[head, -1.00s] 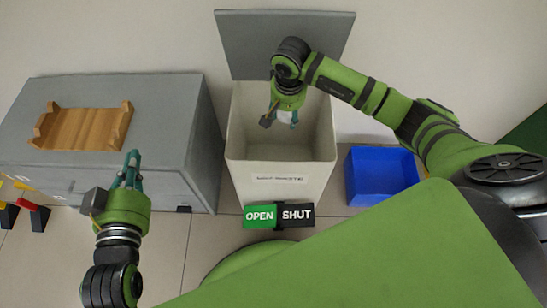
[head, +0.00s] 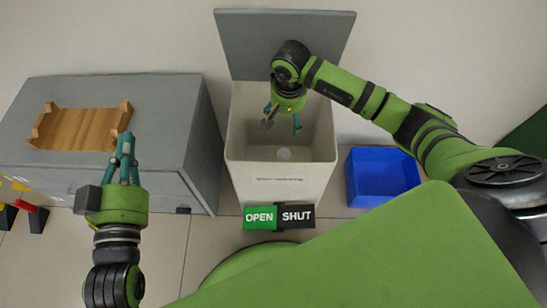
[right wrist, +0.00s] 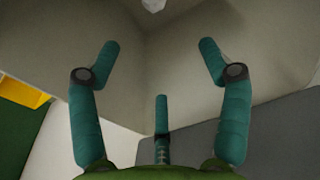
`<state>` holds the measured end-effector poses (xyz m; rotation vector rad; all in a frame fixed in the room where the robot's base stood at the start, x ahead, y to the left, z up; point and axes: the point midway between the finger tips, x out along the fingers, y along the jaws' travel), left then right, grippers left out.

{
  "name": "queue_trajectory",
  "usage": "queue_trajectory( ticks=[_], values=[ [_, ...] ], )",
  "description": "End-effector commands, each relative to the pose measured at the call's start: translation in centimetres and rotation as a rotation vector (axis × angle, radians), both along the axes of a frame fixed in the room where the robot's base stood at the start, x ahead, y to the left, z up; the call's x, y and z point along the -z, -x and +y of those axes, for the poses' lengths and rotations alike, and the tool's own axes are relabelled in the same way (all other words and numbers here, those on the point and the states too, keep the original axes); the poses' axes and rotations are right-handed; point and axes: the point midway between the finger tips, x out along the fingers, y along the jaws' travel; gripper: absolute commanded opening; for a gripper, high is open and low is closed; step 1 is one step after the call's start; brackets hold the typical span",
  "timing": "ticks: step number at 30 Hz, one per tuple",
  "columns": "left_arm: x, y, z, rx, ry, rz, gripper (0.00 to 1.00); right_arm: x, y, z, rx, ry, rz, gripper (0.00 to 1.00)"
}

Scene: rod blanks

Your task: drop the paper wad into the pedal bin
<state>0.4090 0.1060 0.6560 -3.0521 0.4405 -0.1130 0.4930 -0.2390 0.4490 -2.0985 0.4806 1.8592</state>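The pedal bin (head: 245,165) is a tall cream container with its grey lid (head: 240,40) standing open against the wall. The white paper wad (head: 284,154) is inside the bin, low in the head view; in the right wrist view the wad (right wrist: 153,5) shows at the top edge. My right gripper (head: 282,124) is over the bin's mouth with its fingers spread and empty, apart from the wad. My left gripper (head: 126,137) is in front of the grey cabinet, its fingers close together; I cannot tell whether they are fully shut.
A grey cabinet (head: 165,110) stands left of the bin with a wooden tray (head: 75,128) on top. A blue box (head: 383,195) is on the floor at the right. Green OPEN (head: 260,217) and black SHUT (head: 297,216) pedals are at the bin's front.

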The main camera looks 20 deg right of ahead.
Motion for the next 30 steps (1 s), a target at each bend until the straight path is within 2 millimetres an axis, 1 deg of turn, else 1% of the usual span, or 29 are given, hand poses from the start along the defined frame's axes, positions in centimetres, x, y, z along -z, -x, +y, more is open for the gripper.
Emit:
queue_trajectory(
  ticks=[6, 10, 14, 18, 21, 25, 30],
  values=[
    [0.0, 0.0, 0.0, 0.001, 0.000, 0.001, 0.00, -0.1, 0.0, 0.0, 0.000, 0.000, -0.001, 0.78],
    [0.0, 0.0, 0.0, 0.001, 0.000, 0.001, 0.00, -1.2, 0.0, 0.0, 0.001, 0.000, -0.003, 0.78],
    [0.0, 0.0, 0.0, 0.001, 0.000, 0.001, 0.00, -3.6, 0.2, 0.1, -0.001, 0.002, -0.006, 0.78],
    [0.0, 0.0, 0.0, 0.001, 0.000, 0.001, 0.00, -6.8, 0.6, 0.3, -0.002, 0.001, -0.007, 0.78],
    [0.0, 0.0, 0.0, 0.000, 0.000, 0.001, 0.00, -8.7, 0.8, 0.4, 0.000, 0.000, -0.005, 0.78],
    [0.0, 0.0, 0.0, 0.000, 0.000, 0.001, 0.00, -10.6, 1.0, 0.6, 0.000, 0.001, -0.004, 0.78],
    [0.0, 0.0, 0.0, 0.000, 0.000, 0.001, 0.00, -11.8, 1.3, 0.6, 0.000, 0.001, -0.002, 0.78]
  ],
)
